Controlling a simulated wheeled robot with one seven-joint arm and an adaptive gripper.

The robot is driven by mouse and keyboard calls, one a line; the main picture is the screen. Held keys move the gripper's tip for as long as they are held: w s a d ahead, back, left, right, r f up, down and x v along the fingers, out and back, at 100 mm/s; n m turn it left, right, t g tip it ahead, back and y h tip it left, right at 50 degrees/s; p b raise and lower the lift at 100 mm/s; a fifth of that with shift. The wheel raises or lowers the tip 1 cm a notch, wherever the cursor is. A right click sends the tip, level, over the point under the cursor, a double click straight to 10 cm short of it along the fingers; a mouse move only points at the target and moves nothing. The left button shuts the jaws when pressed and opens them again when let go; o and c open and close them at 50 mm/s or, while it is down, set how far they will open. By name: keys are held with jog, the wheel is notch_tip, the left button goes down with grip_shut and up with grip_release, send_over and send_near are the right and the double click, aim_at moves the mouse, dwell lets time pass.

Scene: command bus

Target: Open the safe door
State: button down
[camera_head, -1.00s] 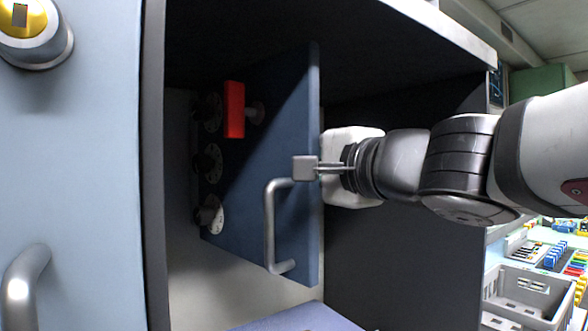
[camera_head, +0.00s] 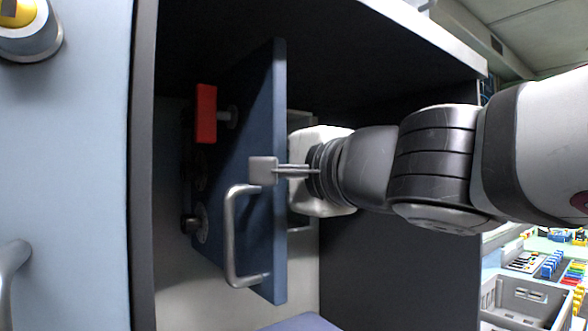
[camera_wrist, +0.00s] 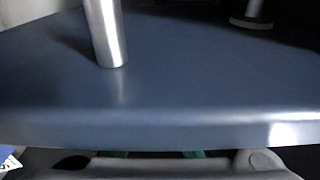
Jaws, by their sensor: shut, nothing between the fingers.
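The blue safe door (camera_head: 262,215) stands ajar in the head view, seen at a steep angle, with its free edge toward the right. Its outer face carries a silver bar handle (camera_head: 231,240), a red handle (camera_head: 205,113) and a grey block with thin rods (camera_head: 263,171). My gripper is behind the door's free edge in the head view, its fingers hidden by the door. In the wrist view, my gripper (camera_wrist: 155,156) is shut and empty at the bottom, close against the door's edge (camera_wrist: 150,125). The bar handle (camera_wrist: 106,35) shows above it.
The door sits inside a dark cabinet opening with a grey left frame (camera_head: 142,180) and a top edge (camera_head: 440,40) above my arm. A light blue panel (camera_head: 85,160) lies at left. A grey crate (camera_head: 520,300) stands lower right.

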jog(key=shift+w+d, duration=0.75)
jog(key=shift+w, duration=0.2)
jog(key=shift+w+d, duration=0.7)
jog(key=shift+w, duration=0.2)
jog(key=p+v, duration=0.7)
jog(key=v, duration=1.8)
jog(key=shift+d, duration=0.15)
